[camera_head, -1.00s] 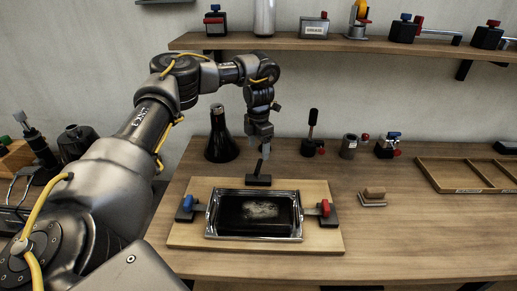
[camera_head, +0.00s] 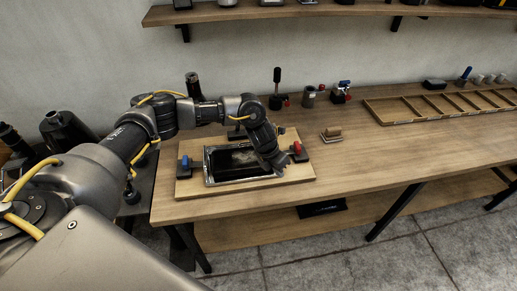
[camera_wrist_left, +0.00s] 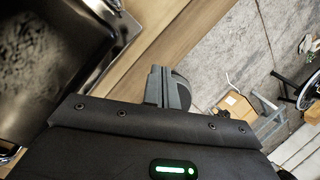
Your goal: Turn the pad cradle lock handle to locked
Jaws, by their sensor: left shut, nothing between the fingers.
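The pad cradle is a metal-rimmed tray (camera_head: 207,172) with a black pad (camera_head: 228,161), set on a wooden board (camera_head: 200,192). A red-handled clamp (camera_head: 298,149) stands at its right side and a blue-handled one (camera_head: 186,163) at its left. A dark block (camera_head: 236,133) behind it is partly hidden by my arm. I cannot tell which handle is the lock. My left gripper (camera_head: 282,170) points down by the right front of the tray, close to the red handle. In the left wrist view its fingers (camera_wrist_left: 165,88) are shut and empty, with the tray (camera_wrist_left: 100,55) at upper left. My right gripper is out of view.
A small wooden-handled block (camera_head: 331,133) lies right of the board. A compartmented wooden tray (camera_head: 440,108) is at the right rear. A black-handled tool (camera_head: 277,90) and small fixtures stand along the back. The bench's right front (camera_head: 380,165) is clear.

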